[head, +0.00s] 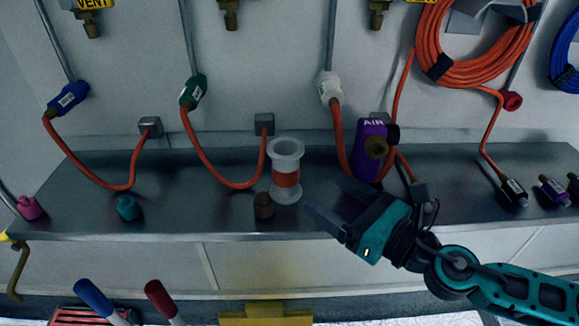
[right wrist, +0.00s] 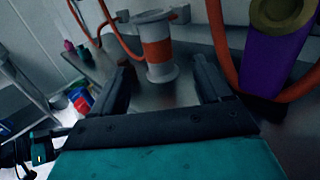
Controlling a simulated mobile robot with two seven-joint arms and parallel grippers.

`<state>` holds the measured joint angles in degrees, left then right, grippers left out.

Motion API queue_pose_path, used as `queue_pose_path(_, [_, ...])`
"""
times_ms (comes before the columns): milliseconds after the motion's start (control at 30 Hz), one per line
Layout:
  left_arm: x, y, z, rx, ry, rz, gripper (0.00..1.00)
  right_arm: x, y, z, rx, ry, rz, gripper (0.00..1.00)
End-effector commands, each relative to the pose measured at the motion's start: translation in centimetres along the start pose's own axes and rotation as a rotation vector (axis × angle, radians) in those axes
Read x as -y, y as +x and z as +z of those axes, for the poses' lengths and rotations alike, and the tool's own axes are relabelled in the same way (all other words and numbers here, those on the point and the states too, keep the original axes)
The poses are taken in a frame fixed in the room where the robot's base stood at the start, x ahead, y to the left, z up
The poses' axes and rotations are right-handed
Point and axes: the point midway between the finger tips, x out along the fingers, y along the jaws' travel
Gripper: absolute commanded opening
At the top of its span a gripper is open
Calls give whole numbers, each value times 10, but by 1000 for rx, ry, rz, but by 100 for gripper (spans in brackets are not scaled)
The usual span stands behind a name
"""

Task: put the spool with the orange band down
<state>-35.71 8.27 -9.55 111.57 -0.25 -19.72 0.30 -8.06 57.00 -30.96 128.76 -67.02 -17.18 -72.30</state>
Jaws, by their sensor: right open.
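The spool with the orange band (head: 286,179) is white with wide flanges and stands upright on the dark metal shelf (head: 215,213). The spool also shows in the right wrist view (right wrist: 157,50), just beyond and between the fingertips. My right gripper (head: 327,194) is open, to the right of the spool, with its fingers pointing left toward it. In the right wrist view the fingers (right wrist: 160,66) are wide apart with nothing clamped between them, and bare shelf shows around the spool's base. The jaws of my left gripper do not show.
A purple AIR valve block (head: 369,150) stands close behind my right gripper. A brown cap (head: 264,206) sits just left of the spool's base. A teal cap (head: 128,209) is farther left. Orange hoses (head: 215,172) loop down behind. The shelf's front edge is near.

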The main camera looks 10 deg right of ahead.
Motion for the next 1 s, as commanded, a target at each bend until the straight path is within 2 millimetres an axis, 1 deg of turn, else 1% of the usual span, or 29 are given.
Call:
queue_pose_path(67, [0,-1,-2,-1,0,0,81,2,0,0,0,2,-13,77])
queue_pose_path(167, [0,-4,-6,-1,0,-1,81,3,8,2,2,4,-17,77])
queue_pose_path(300, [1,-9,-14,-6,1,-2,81,2,28,4,4,2,-13,77])
queue_pose_path(500, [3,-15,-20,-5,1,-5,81,2,58,2,2,1,-13,77])
queue_pose_path(600, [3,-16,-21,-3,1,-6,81,2,68,1,1,2,-13,77])
queue_pose_path(833, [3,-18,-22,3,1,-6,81,0,82,-1,0,1,-12,77])
queue_pose_path(1000, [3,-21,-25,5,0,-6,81,-6,108,-2,2,2,-11,77])
